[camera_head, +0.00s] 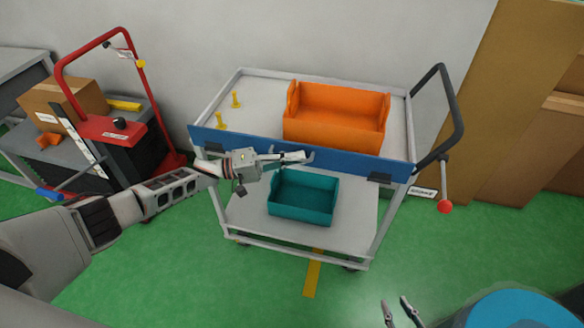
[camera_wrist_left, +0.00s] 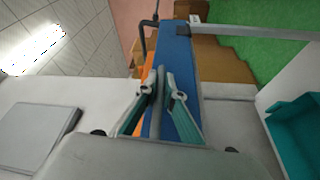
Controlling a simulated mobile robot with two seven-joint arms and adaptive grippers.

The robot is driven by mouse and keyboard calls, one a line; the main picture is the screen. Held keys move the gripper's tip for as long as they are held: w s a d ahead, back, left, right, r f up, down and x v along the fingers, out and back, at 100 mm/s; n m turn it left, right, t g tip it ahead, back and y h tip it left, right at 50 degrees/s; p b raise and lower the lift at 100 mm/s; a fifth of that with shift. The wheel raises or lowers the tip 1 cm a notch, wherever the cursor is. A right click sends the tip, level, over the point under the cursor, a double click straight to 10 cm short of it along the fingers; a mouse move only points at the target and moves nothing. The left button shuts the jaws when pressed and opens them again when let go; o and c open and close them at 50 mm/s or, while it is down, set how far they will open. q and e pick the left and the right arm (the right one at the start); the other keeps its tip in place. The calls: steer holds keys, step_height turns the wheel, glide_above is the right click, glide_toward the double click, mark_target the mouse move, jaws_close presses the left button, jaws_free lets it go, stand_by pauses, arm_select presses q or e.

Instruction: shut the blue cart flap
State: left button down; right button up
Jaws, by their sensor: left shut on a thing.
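The blue cart flap (camera_head: 340,162) runs along the front long side of the grey cart's top tray (camera_head: 262,88) and looks roughly upright. Whether it is fully seated cannot be told. My left gripper (camera_head: 308,156) is at the flap's upper edge, near its middle. In the left wrist view the flap (camera_wrist_left: 180,65) runs away between the fingers, and the gripper (camera_wrist_left: 161,100) is shut on its edge. My right gripper (camera_head: 399,311) is at the bottom edge of the head view, its fingers apart and empty, away from the cart.
An orange bin (camera_head: 335,115) stands on the top tray behind the flap, beside yellow pieces (camera_head: 235,99). A teal bin (camera_head: 303,197) is on the lower shelf. A red-knobbed lever (camera_head: 445,206) and black handle (camera_head: 460,115) are at the right.

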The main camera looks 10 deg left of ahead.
arm_select(q)
steer(key=shift+w+r, duration=0.15)
stand_by(0.4)
steer(key=c, duration=2.2)
jaws_free()
steer(key=shift+w, duration=0.1)
steer(key=shift+o, duration=0.2)
steer(key=shift+a, duration=0.1)
steer(key=shift+s+a, duration=0.2)
steer(key=shift+a, duration=0.1)
steer(key=r+v, duration=0.1)
steer(key=v, duration=1)
steer(key=shift+f, duration=0.45)
steer(key=shift+s, duration=0.1)
